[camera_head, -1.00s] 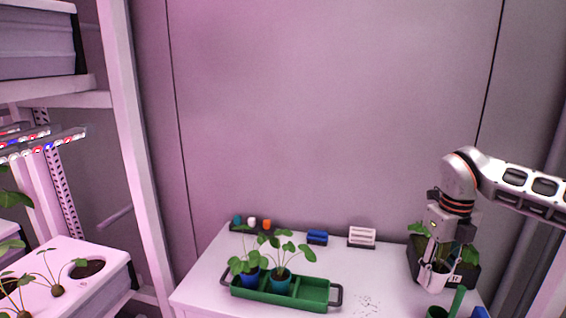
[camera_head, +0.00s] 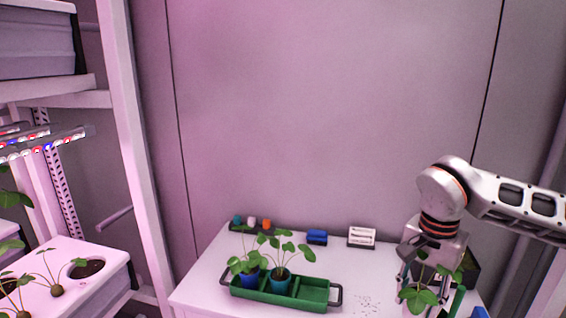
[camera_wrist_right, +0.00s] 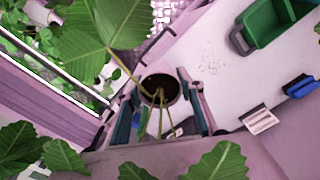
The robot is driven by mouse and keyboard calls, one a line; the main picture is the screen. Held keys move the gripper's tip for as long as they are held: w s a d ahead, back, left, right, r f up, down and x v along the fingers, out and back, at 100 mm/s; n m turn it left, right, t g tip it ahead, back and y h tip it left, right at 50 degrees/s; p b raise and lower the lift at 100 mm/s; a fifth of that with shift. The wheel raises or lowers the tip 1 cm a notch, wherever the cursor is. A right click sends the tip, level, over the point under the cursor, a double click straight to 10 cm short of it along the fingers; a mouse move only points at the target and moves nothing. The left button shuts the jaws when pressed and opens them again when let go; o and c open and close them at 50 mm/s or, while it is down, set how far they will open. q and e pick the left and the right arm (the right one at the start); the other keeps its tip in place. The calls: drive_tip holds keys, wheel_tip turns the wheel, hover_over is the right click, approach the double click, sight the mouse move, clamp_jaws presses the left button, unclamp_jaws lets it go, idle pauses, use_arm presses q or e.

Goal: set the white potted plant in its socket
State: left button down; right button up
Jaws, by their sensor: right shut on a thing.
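The white potted plant (camera_head: 420,298) is in my right gripper (camera_head: 427,280) at the right end of the white table. In the right wrist view its pot (camera_wrist_right: 160,88) shows dark soil and long stems, with the fingers (camera_wrist_right: 158,104) closed on both sides of it. Leaves hide much of the pot in the head view. A green tray (camera_head: 318,306) on the table holds a plant in a blue pot (camera_head: 249,279) and one in a teal pot (camera_head: 280,284). Its right compartment is empty. I cannot tell which place is the white pot's socket. My left gripper is out of view.
A dark box (camera_head: 472,270) stands behind my right gripper. A blue block (camera_head: 317,237) and a white slotted block (camera_head: 361,237) lie at the table's back. A rack planter (camera_head: 115,266) with a round dark hole (camera_head: 87,268) stands at the left. The table between tray and gripper is mostly clear.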

sight(414, 314)
drive_tip(key=n, duration=0.1)
drive_tip(key=s+n, duration=0.1)
drive_tip(key=a+n, duration=0.1)
drive_tip(key=n, duration=0.1)
drive_tip(key=shift+s+a+r, duration=0.1)
drive_tip(key=shift+s, duration=0.2)
drive_tip(key=n, duration=0.1)
drive_tip(key=s+n, duration=0.1)
drive_tip(key=n, duration=0.1)
drive_tip(key=a+n, duration=0.1)
drive_tip(key=n, duration=0.1)
drive_tip(key=shift+s+r, duration=0.1)
drive_tip(key=shift+s, duration=0.25)
drive_tip(key=shift+f, duration=2.7)
drive_tip(key=shift+s+a, duration=0.1)
